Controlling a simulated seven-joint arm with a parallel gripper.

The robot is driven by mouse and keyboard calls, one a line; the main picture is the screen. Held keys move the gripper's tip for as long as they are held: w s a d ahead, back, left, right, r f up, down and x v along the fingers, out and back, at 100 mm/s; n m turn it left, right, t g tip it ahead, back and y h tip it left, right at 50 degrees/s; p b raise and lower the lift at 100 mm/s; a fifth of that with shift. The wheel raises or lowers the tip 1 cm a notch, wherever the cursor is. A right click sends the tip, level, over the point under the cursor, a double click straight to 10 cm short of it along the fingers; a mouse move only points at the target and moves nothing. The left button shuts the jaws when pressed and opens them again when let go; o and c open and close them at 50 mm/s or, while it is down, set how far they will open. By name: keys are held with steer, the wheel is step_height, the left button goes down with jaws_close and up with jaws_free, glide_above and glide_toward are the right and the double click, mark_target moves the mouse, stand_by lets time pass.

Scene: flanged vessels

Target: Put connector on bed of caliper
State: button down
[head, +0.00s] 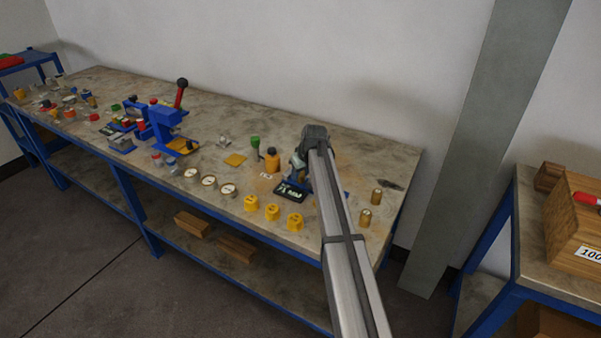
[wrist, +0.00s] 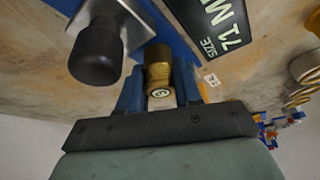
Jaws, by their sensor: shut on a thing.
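In the wrist view, a brass connector (wrist: 157,68) with a round numbered label on its end sits between the blue fingers of my gripper (wrist: 159,86), which is shut on it. The connector is over or against the caliper's blue bed (wrist: 174,32); I cannot tell whether it touches. The caliper's dark plate (wrist: 218,28) marked SIZE is to the right, and a grey metal part with a black knob (wrist: 96,52) is to the left. In the head view, my gripper (head: 297,167) is at the caliper (head: 291,191), and my arm hides part of it. The held connector cannot be made out there.
Two brass connectors (head: 376,197) (head: 365,217) stand right of my arm. Yellow numbered blocks (head: 272,212) line the front edge, with round dials (head: 209,181) to their left. An orange bottle (head: 272,158) stands close left of the caliper. A blue press (head: 165,125) is farther left.

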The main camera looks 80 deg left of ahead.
steer(key=c, duration=1)
jaws_free()
steer(key=shift+f, duration=0.1)
steer(key=shift+c, duration=0.2)
steer(key=v, duration=1.2)
steer(key=shift+r, duration=0.25)
